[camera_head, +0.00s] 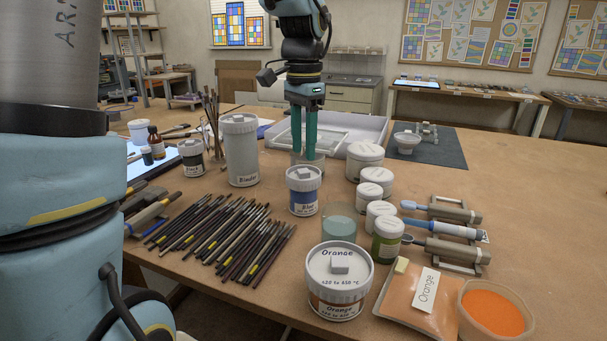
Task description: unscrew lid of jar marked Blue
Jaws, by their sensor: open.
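The jar marked Blue (303,200) stands upright on the table in the middle of the view. Its white lid (303,174) is on it and has a small grey raised block on top. My gripper (304,150) points straight down, with two long teal fingers. The fingers are apart and empty, and appear above and behind the Blue lid, not touching it.
A tall Binder jar (240,155) stands left of the Blue jar, many brushes (220,235) lie front left, and an Orange tub (337,285) stands in front. White-lidded jars (375,182) and a glass jar (340,224) stand close on the right. A white tray (370,138) lies behind.

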